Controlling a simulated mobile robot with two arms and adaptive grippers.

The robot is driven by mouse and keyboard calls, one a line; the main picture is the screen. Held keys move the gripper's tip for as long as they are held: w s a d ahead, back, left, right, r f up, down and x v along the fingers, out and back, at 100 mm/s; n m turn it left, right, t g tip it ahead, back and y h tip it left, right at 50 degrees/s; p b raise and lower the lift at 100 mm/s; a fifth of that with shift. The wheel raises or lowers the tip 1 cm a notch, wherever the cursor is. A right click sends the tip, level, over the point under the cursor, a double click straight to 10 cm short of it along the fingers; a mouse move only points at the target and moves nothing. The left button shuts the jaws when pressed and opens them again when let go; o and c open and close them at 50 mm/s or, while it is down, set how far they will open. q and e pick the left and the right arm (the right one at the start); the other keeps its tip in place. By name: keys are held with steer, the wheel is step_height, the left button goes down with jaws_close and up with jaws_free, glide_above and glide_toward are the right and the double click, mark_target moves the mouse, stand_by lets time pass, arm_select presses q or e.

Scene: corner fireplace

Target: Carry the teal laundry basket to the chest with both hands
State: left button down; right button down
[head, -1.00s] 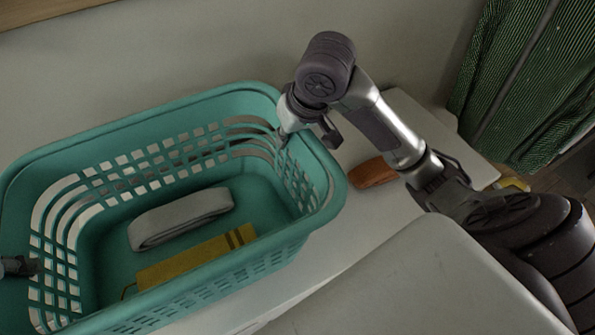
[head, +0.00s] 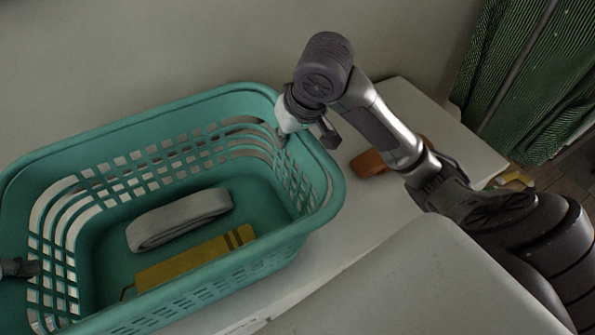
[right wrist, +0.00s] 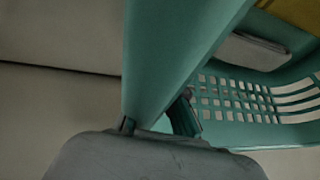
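The teal laundry basket (head: 255,250) fills the left half of the head view, upright. It holds a rolled grey-white cloth (head: 180,220) and a yellow item with dark stripes (head: 195,262). My right gripper (head: 303,138) is shut on the basket's right end wall, one finger inside and one outside. The right wrist view shows the wall (right wrist: 170,60) between its fingers. My left gripper (head: 20,267) shows only as a fingertip inside the basket's left end; the rest is cut off. A white surface (head: 440,130), perhaps the chest top, lies under and beside the basket; I cannot tell whether they touch.
An orange-brown object (head: 369,163) lies on the white surface, partly behind my right arm. A small yellow object (head: 515,180) shows past its right edge. A green striped curtain (head: 530,80) hangs at upper right. A plain wall (head: 180,50) runs behind the basket.

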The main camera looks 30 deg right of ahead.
arm_select(q)
steer(key=c, duration=1.3)
jaws_free()
arm_select(e)
steer(key=c, duration=1.3)
jaws_free()
steer(key=shift+s+r, duration=0.1)
arm_select(q)
steer(key=v, duration=1.2)
steer(key=shift+a, duration=0.1)
arm_select(e)
steer(key=v, duration=1.1)
steer(key=shift+s+r, duration=0.15)
steer(key=shift+r, duration=0.15)
